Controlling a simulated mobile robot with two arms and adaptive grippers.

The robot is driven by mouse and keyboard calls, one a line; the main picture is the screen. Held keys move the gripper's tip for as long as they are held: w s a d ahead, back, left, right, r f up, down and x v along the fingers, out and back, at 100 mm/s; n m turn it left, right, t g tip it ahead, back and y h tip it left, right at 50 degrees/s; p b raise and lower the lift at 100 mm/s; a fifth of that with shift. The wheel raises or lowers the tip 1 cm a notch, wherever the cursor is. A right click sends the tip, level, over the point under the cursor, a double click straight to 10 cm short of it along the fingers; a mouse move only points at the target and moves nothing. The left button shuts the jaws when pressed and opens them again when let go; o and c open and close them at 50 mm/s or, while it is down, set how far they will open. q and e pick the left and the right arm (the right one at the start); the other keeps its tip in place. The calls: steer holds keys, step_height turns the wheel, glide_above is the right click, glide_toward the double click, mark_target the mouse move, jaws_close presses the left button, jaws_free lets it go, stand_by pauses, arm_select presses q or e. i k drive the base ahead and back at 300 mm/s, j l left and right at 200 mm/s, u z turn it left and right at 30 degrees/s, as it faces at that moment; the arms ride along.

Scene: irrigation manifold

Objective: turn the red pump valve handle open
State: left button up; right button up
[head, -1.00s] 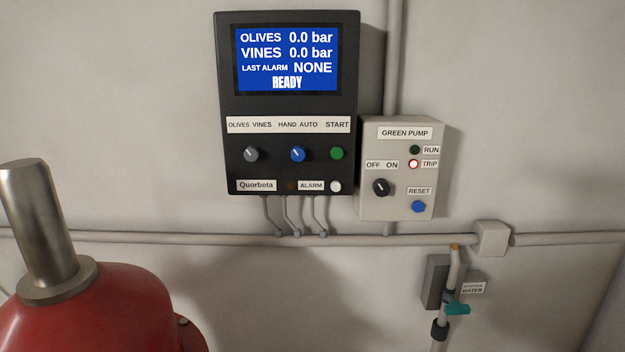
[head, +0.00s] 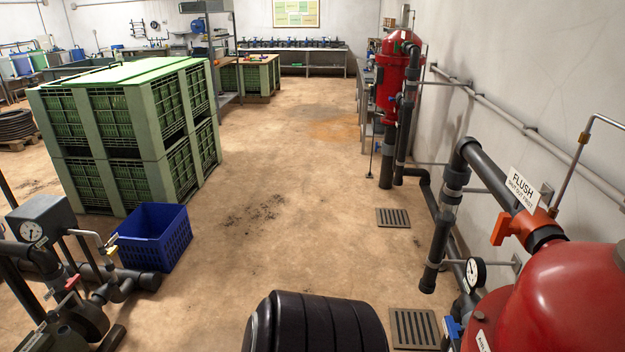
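A small red handle (head: 72,283) shows on the dark pipework at the lower left, low in the head view. A pump body (head: 82,318) and a grey box with a round gauge (head: 32,231) are close to it. A yellow handle (head: 110,251) is on the same pipework, to the right of the red one. No label there is readable, so I cannot tell which pump the red handle belongs to or its setting. Neither of my grippers is in view.
A blue crate (head: 152,238) stands beside the pipework. Green crates (head: 120,130) are stacked behind. A red tank (head: 565,300) and a flush pipe with an orange handle (head: 502,226) fill the right. The middle floor (head: 290,200) is clear.

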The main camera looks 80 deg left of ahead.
mark_target(72, 281)
steer(key=u, duration=4.35)
steer(key=i+l+u, duration=0.15)
steer(key=i+l, duration=0.4)
steer(key=i+l+u, duration=0.15)
steer(key=i+l, duration=0.4)
steer(key=l, duration=0.1)
